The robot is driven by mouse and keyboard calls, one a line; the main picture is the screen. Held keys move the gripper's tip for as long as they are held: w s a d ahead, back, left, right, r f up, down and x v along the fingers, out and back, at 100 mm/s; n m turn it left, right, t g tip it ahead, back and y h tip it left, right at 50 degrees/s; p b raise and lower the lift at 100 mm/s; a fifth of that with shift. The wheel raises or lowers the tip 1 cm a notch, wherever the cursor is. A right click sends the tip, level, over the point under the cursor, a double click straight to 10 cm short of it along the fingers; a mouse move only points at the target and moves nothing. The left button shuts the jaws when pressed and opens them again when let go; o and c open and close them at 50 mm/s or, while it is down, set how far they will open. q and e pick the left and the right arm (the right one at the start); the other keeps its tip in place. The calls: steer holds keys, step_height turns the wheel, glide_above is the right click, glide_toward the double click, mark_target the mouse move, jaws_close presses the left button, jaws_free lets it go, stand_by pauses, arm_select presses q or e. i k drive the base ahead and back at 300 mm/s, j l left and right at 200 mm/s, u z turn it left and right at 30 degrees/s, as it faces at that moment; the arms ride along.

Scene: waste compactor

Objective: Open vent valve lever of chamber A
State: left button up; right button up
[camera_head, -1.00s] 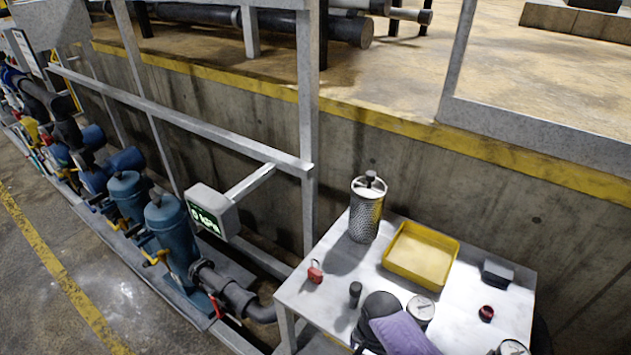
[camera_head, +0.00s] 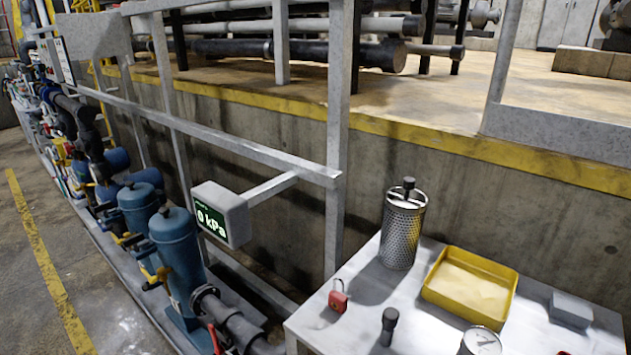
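Two blue cylindrical chambers stand at the lower left, a nearer one (camera_head: 182,260) and one just behind it (camera_head: 137,205). A yellow lever (camera_head: 157,277) is on the left side of the nearer chamber, and another yellow lever (camera_head: 128,240) is by the farther one. A red lever (camera_head: 214,339) sits low by the dark pipe at the bottom edge. I cannot read a label that tells which chamber is A or which lever is its vent valve. A display box (camera_head: 221,214) reads 0 kPa. Neither of my grippers is in view.
A white table (camera_head: 345,325) at the lower right bears a perforated metal canister (camera_head: 403,232), a yellow tray (camera_head: 431,293), a red padlock (camera_head: 338,297) and small parts. A grey metal railing (camera_head: 240,146) runs above the chambers. Open floor lies left, by a yellow line (camera_head: 48,265).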

mark_target(152, 280)
steer(key=u, duration=1.3)
